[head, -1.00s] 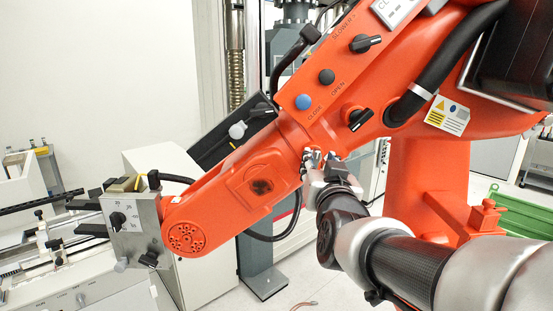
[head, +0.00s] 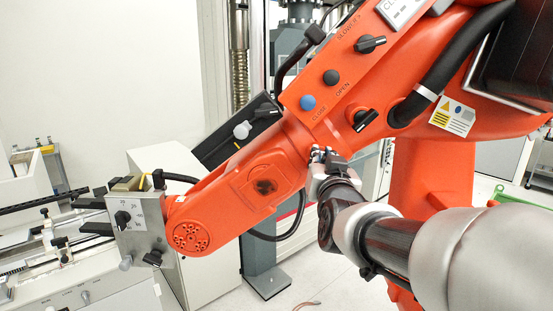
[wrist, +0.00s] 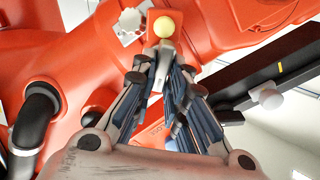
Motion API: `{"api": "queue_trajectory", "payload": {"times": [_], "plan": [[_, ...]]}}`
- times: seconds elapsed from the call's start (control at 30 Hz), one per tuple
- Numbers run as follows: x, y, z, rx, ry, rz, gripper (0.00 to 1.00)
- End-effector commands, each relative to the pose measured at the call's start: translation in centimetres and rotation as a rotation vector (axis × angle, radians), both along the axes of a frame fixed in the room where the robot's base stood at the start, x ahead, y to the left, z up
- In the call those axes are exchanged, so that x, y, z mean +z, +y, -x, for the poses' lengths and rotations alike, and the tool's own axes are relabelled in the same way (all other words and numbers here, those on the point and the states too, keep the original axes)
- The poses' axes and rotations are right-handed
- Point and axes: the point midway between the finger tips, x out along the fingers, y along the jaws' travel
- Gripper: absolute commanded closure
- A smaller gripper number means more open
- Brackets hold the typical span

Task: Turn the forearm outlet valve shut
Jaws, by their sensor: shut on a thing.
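The big orange arm (head: 262,188) crosses the head view, and its underside fills the top of the wrist view. My gripper (head: 325,155) is at the lower edge of its forearm. In the wrist view my gripper (wrist: 158,62) has its two fingers closed around a small pale grey part, which I take to be the handle of the forearm outlet valve. A pale yellow round end (wrist: 164,27) shows just beyond the fingertips. A white fitting (wrist: 130,26) sits beside it on the orange surface. My fingers hide most of the valve, and its angle cannot be told.
A black dial (head: 365,119), a blue button (head: 307,102) and a black button (head: 330,77) are on the forearm. A dark bar with a white knob (head: 242,131) runs behind it. A thick black hose (head: 437,78) loops on the right. A grey test-frame column stands behind.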

Motion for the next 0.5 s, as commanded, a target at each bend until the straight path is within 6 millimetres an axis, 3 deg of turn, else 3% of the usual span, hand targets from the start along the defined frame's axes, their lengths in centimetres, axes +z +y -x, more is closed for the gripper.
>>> {"api": "queue_trajectory", "payload": {"times": [0.5], "plan": [[-0.10, -0.01, 0.00, 0.000, -0.003, -0.027, 1.00]]}}
